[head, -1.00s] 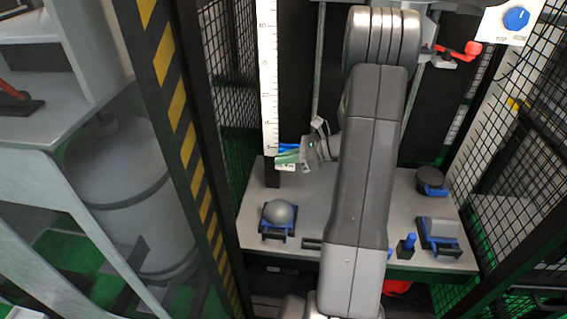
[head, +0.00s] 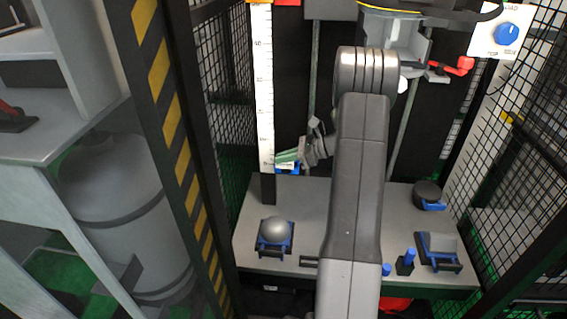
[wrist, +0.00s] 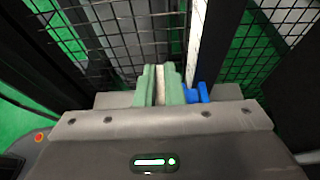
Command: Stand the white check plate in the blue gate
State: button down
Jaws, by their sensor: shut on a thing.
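My gripper (head: 286,157) has green fingers and is beside the white scale post at the left back of the table. It is shut on the white check plate (wrist: 160,84), which shows as a thin pale strip between the fingers in the wrist view. The blue gate (head: 288,168) sits low on the post, just below the fingers in the head view. In the wrist view the gate (wrist: 197,93) is just right of the fingers. The plate's lower part is hidden, and I cannot tell whether it touches the gate.
The scale post (head: 265,90) rises left of my gripper. On the grey table (head: 306,205) are a grey ball (head: 276,230) in a blue holder, a dark puck (head: 427,192), a grey block (head: 438,244) and a blue peg (head: 409,256). Mesh walls (head: 510,150) flank the tower.

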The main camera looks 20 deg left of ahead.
jog(key=shift+w+a+f, duration=0.1)
jog(key=shift+w+a, duration=0.15)
jog(key=shift+w, duration=0.7)
jog(key=shift+w+a+f, duration=0.1)
jog(key=shift+w+a, duration=0.15)
jog(key=shift+w, duration=0.65)
jog(key=shift+w+f+b, duration=0.2)
jog(key=shift+f+b, duration=0.05)
jog(key=shift+b, duration=0.1)
jog(key=shift+f, duration=0.9)
jog(key=shift+f, duration=0.1)
jog(key=c, duration=1.5)
grip_release()
jog(key=shift+o, duration=0.2)
jog(key=p+v, duration=0.1)
jog(key=v, duration=1.1)
jog(key=shift+s+a, duration=0.1)
jog(key=shift+s, duration=0.05)
